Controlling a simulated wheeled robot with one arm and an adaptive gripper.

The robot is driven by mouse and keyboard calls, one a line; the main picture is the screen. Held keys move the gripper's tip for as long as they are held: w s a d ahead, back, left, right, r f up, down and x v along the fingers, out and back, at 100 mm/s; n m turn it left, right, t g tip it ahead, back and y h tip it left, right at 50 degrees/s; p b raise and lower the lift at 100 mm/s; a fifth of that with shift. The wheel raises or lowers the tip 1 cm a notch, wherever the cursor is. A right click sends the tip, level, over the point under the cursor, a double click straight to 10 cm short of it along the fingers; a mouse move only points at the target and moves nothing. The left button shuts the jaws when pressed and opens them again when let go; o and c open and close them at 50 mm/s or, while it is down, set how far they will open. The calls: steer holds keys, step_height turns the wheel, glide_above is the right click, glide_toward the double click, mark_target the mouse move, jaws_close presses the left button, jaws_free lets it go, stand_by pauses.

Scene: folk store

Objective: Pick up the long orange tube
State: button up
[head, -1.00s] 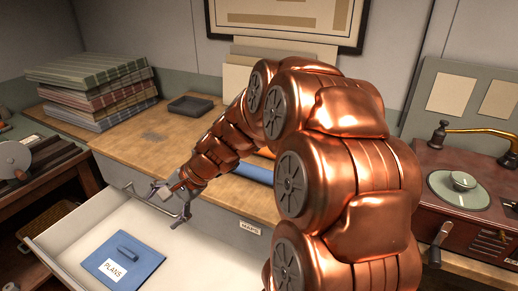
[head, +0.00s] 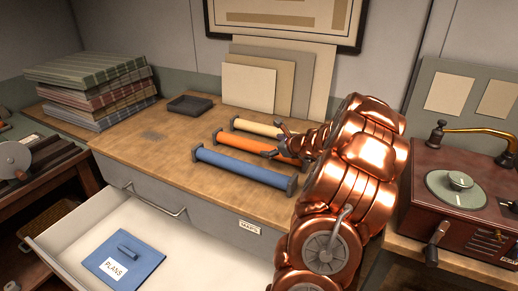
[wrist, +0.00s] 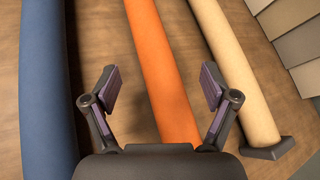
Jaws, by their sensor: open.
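The long orange tube (head: 246,145) lies on the wooden cabinet top between a blue tube (head: 240,167) and a cream tube (head: 257,127). In the wrist view the orange tube (wrist: 160,70) runs through the middle, between the two open fingers of my gripper (wrist: 155,88). The fingers are apart from it on both sides. In the head view my gripper (head: 282,146) is over the right part of the orange tube, and my arm hides the tube's right end. Its height above the tube is hard to tell.
The blue tube (wrist: 45,80) and cream tube (wrist: 236,75) lie close on either side. Flat boards (head: 250,88) lean on the wall behind. A drawer (head: 190,240) stands open in front with a blue plans folder (head: 124,262). A record player (head: 460,190) stands right.

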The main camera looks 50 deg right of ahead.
mark_target(263, 147)
steer(key=x, duration=0.3)
steer(key=p+x, duration=0.1)
steer(key=x, duration=0.1)
steer(key=shift+a+f, duration=0.2)
steer(key=shift+a, duration=0.25)
steer(key=shift+w+d+f, duration=0.1)
steer(key=shift+w+f, duration=0.2)
steer(key=shift+w, duration=0.4)
steer(key=c, duration=1.4)
